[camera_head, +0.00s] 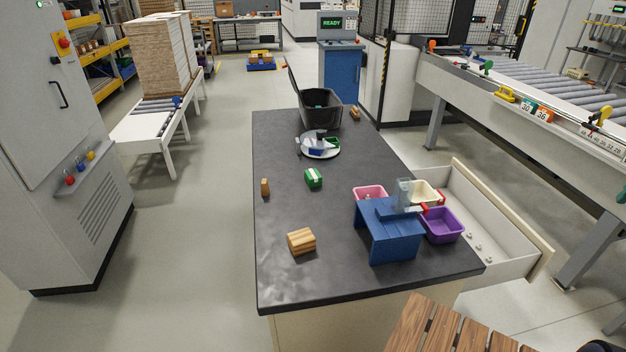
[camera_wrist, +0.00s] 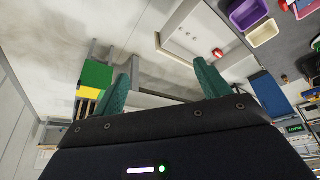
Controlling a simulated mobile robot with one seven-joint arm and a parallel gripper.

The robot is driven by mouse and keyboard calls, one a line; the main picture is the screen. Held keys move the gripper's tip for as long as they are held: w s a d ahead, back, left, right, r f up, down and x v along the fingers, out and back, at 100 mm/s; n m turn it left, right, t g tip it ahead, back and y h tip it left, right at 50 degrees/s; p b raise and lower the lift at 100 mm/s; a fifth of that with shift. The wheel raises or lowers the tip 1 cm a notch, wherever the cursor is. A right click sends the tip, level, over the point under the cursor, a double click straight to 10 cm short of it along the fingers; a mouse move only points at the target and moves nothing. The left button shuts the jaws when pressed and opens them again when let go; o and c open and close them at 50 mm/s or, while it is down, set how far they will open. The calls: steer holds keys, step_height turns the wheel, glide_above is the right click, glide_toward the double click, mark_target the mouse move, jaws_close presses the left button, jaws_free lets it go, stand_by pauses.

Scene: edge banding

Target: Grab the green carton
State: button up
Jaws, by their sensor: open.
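The green carton (camera_head: 313,178) is a small box with a pale strip on top. In the head view it sits upright on the dark tabletop (camera_head: 285,220), near the middle, with clear surface around it. My gripper (camera_wrist: 162,84) shows only in the wrist view. Its two teal fingers are spread wide with nothing between them, above pale floor and an open drawer beside the table. It is well apart from the carton. A green patch at the right edge of the wrist view is too cut off to identify.
A small brown block (camera_head: 265,187) and a striped wooden block (camera_head: 301,241) lie nearby. A white plate (camera_head: 305,151) and black bin (camera_head: 334,116) stand behind. A blue stand (camera_head: 391,232), pink bin (camera_head: 369,192) and purple bin (camera_head: 441,226) are right, beside the open drawer (camera_head: 508,232).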

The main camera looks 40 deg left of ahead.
steer(key=w+a+r+n+g, duration=0.1)
steer(key=w+a+r+n, duration=0.15)
steer(key=w+a, duration=0.55)
steer(key=w+a+r+n, duration=0.1)
steer(key=w+a+r, duration=0.2)
steer(key=w+a, duration=0.5)
steer(key=w+a+f+n, duration=0.1)
steer(key=w+a+f, duration=0.3)
steer(key=a, duration=0.7)
steer(key=w+a+f+n+g+y, duration=0.1)
steer(key=w+a+f, duration=0.1)
steer(key=w+a, duration=0.65)
steer(key=w+a+f+n, duration=0.1)
steer(key=w+a+f, duration=0.1)
steer(key=a, duration=1.2)
steer(key=n+g, duration=0.1)
steer(key=n, duration=0.3)
glide_toward(313, 174)
steer(key=shift+w+d+f, duration=0.1)
steer(key=shift+w+f, duration=0.05)
steer(key=shift+f, duration=0.2)
steer(key=f, duration=0.3)
steer(key=a+f, duration=0.1)
steer(key=f, duration=0.2)
steer(key=w+f, duration=0.1)
steer(key=f, duration=0.2)
steer(key=shift+w+a+f, duration=0.1)
steer(key=shift+a+f, duration=0.1)
steer(key=shift+f, duration=0.2)
steer(key=shift+c, duration=0.3)
